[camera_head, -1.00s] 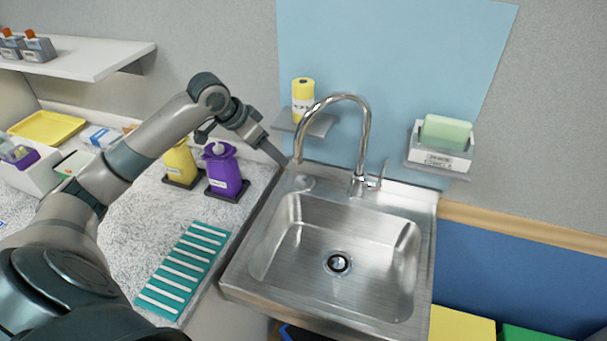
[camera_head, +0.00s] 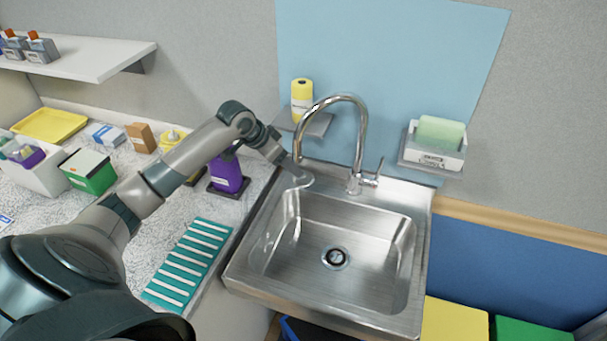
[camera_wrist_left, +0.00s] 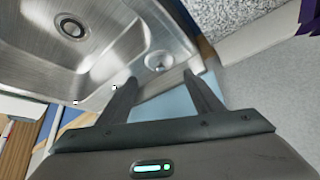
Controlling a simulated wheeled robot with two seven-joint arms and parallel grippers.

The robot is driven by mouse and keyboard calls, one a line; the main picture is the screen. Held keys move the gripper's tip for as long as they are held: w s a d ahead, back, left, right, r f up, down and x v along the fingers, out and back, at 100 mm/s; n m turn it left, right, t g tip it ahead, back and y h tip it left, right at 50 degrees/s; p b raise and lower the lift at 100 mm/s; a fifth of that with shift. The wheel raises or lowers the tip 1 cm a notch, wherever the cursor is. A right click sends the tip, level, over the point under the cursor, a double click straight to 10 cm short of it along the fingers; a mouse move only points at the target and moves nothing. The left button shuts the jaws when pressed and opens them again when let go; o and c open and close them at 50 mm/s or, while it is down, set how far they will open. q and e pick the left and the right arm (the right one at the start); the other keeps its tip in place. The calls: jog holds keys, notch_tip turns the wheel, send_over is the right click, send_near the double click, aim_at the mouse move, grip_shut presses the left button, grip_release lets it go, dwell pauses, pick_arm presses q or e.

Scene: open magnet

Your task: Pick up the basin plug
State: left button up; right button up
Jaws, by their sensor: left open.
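A small silver round piece, apparently the basin plug (camera_head: 302,179), lies on the back left corner of the steel sink's rim. It shows more clearly in the left wrist view (camera_wrist_left: 158,61), as a shiny disc ahead of the fingertips. My left gripper (camera_head: 297,172) is at that corner, partly covering the plug in the head view. In the left wrist view my left gripper (camera_wrist_left: 160,79) is open, with the disc just beyond the gap between its fingers. I cannot tell whether it touches the plug. My right gripper is not in view.
The sink (camera_head: 262,292) has an empty bowl with a dark-centred drain (camera_head: 336,258). A curved faucet (camera_head: 363,135) stands right of my left gripper. A small shelf with a yellow bottle (camera_head: 302,97) is above. A purple bottle (camera_head: 227,176) stands close on the left.

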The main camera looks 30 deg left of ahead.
aim_at(298, 181)
pick_arm(q)
jog(key=x, duration=0.3)
jog(key=shift+p, duration=0.4)
jog(key=shift+f, duration=0.15)
jog(key=shift+w+d+f+p, duration=0.25)
jog(key=shift+w+f+p, duration=0.25)
jog(key=shift+p, duration=0.3)
jog(key=p+x, duration=0.1)
jog(key=x, duration=0.1)
jog(key=shift+w+f, duration=0.1)
jog(key=shift+f, duration=0.3)
jog(key=shift+w+f, duration=0.2)
jog(key=shift+f, duration=0.2)
